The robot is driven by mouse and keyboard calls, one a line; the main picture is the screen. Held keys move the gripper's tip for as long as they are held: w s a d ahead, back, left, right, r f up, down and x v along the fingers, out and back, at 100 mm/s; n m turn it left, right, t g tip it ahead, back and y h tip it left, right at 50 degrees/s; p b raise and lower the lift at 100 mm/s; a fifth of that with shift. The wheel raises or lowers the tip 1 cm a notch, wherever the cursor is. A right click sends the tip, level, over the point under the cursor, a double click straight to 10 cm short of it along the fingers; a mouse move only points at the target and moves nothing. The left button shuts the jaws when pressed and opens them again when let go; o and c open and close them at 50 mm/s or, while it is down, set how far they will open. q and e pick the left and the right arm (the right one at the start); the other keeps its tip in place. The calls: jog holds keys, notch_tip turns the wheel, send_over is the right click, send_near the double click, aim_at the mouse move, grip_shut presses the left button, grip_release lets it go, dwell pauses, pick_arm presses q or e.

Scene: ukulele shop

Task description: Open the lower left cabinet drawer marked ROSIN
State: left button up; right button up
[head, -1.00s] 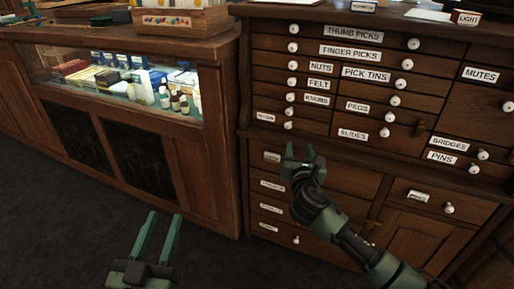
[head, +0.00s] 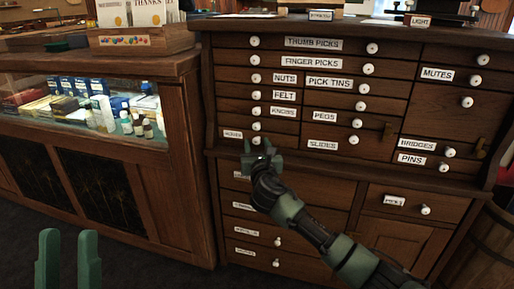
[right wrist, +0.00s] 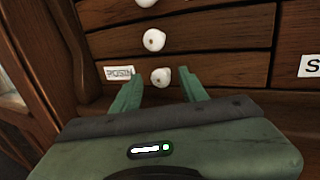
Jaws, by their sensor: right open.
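The ROSIN drawer, with its white label (right wrist: 119,73) and round white knob (right wrist: 160,77), is shut at the lower left of the small-drawer section. In the head view, its label (head: 232,134) sits left of the knob (head: 256,140). My right gripper (head: 258,148) is open at this knob. In the right wrist view, the knob shows in the gap between the two fingertips of the right gripper (right wrist: 159,88), near their ends; I cannot tell whether they touch it. My left gripper (head: 68,234) is open and empty at the lower left of the head view.
Another white knob (right wrist: 154,40) is close above. A ledge (head: 300,163) runs below the small drawers, with larger drawers under it. A glass display case (head: 180,95) stands left of the cabinet. A wooden barrel (head: 492,245) is at the lower right.

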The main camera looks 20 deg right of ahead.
jog(key=shift+w, duration=0.25)
grip_shut()
dwell(1.4)
